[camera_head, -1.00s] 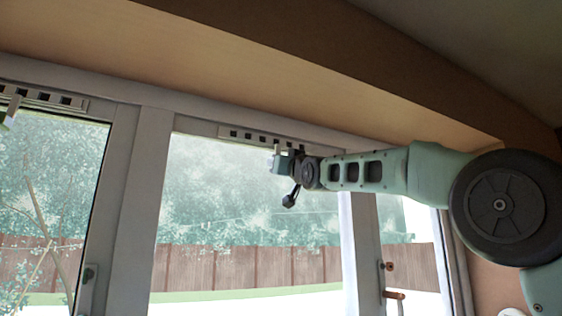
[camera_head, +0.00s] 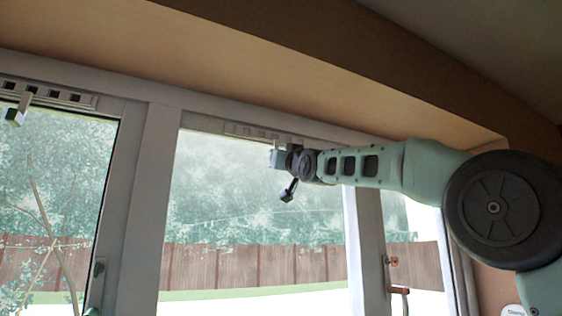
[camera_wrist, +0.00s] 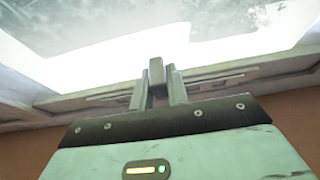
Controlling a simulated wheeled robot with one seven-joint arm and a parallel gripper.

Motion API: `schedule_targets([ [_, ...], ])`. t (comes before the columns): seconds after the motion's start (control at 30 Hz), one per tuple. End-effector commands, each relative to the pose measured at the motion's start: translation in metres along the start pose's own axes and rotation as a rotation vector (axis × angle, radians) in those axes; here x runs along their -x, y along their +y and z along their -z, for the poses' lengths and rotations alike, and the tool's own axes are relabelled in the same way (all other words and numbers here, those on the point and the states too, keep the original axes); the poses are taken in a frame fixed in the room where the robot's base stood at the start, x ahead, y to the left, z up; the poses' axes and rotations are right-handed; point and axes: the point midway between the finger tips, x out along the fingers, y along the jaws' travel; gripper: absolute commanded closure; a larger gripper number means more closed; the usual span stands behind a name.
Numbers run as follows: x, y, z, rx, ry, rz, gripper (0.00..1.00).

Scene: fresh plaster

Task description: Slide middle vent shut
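The middle vent (camera_head: 240,130) is a pale strip in the frame above the central window pane. Its slots show no dark openings in the head view. Its small upright tab (camera_wrist: 156,70) stands between the two fingers of my gripper (camera_wrist: 158,92) in the wrist view. The fingers sit close together on either side of the tab and look shut on it. In the head view my gripper (camera_head: 278,158) is at the right end of the vent, and the arm hides what lies behind it.
Another vent (camera_head: 60,94) at the upper left shows dark open slots and has its own hanging tab (camera_head: 19,109). A wooden soffit (camera_head: 250,75) runs close above the windows. Window handles (camera_head: 97,272) (camera_head: 397,278) stick out lower down.

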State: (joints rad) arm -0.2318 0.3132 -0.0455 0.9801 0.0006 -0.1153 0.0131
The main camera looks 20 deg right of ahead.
Motion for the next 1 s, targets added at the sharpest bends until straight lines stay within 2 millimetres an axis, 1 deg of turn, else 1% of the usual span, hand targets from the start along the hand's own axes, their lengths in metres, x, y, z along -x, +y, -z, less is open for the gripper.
schedule_targets([
  [0.03, 0.0, -0.004, 0.0, -0.004, -0.001, 0.006, 0.73],
  [0.07, 0.0, -0.004, 0.0, -0.004, -0.001, 0.006, 0.65],
  [0.1, 0.0, -0.003, 0.0, -0.004, -0.001, 0.005, 0.62],
  [0.33, 0.0, -0.002, 0.0, -0.003, -0.001, 0.003, 0.62],
  [0.47, 0.005, -0.002, -0.001, -0.003, 0.0, 0.003, 0.62],
  [0.57, 0.016, -0.002, -0.003, -0.003, 0.001, 0.003, 0.62],
  [0.67, 0.032, -0.001, -0.005, -0.003, 0.002, 0.003, 0.62],
  [1.0, 0.098, -0.002, -0.006, -0.004, 0.002, 0.005, 0.62],
])
